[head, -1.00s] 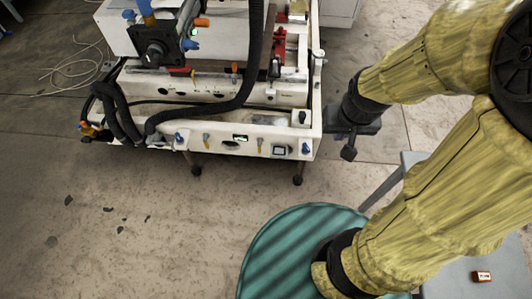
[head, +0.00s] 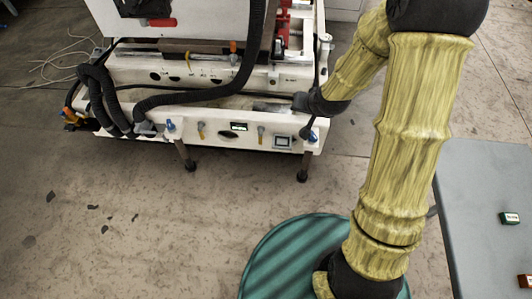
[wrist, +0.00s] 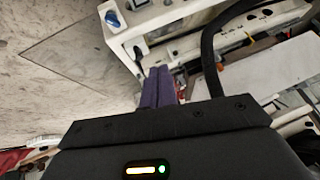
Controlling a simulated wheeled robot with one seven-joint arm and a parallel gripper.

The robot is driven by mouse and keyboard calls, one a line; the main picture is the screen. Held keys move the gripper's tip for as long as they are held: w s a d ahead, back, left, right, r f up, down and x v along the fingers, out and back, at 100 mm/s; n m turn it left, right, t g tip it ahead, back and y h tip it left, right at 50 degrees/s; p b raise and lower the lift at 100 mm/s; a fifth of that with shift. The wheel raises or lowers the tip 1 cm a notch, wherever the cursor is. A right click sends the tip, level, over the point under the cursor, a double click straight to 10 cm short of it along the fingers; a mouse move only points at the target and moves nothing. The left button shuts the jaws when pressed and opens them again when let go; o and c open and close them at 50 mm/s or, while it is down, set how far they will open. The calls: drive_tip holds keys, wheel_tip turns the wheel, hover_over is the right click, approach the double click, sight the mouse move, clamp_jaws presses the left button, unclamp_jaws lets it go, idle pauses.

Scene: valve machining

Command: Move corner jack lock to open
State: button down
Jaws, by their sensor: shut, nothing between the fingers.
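The white machine (head: 225,130) has a blue lever (head: 306,133) at the right end of its front panel; a blue lever (wrist: 113,19) also shows at a white corner in the wrist view. I cannot tell for certain which part is the corner jack lock or how it is set. My gripper (head: 300,102) is at the machine's front right corner, above the panel's top edge in the picture, and its tips are hard to make out there. In the wrist view its purple fingers (wrist: 158,88) are together and empty, apart from the blue lever.
A thick black hose (head: 205,97) loops over the machine's front. Another blue lever (head: 171,125) and a small screen (head: 282,142) are on the panel. A round teal striped platform (head: 270,255) and a grey table (head: 480,200) stand nearer.

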drive_tip(key=w+a+f+m+t+y+b, duration=0.1)
drive_tip(key=w+a+f+m+t+b, duration=0.15)
drive_tip(key=f+b, duration=0.55)
drive_tip(key=w+a+f+m+t+y+b, duration=0.15)
drive_tip(key=w+a+f+b, duration=0.3)
drive_tip(key=f, duration=0.75)
drive_tip(key=w+a+f+m+t+y+b, duration=0.1)
drive_tip(key=w+a+f+y+b, duration=0.15)
drive_tip(key=f+b, duration=0.55)
drive_tip(key=m+t+b, duration=0.3)
drive_tip(key=m+b, duration=0.1)
drive_tip(key=b, duration=0.3)
approach(261, 137)
wheel_tip(261, 137, up, 5)
drive_tip(key=s, duration=0.2)
wheel_tip(261, 137, down, 11)
drive_tip(key=m+t+h+b, duration=0.3)
drive_tip(key=m+b, duration=0.2)
drive_tip(key=b, duration=0.2)
drive_tip(key=shift+s+d+m, duration=0.15)
drive_tip(key=shift+s+m, duration=0.15)
drive_tip(key=b+x, duration=0.6)
drive_tip(key=x, duration=0.4)
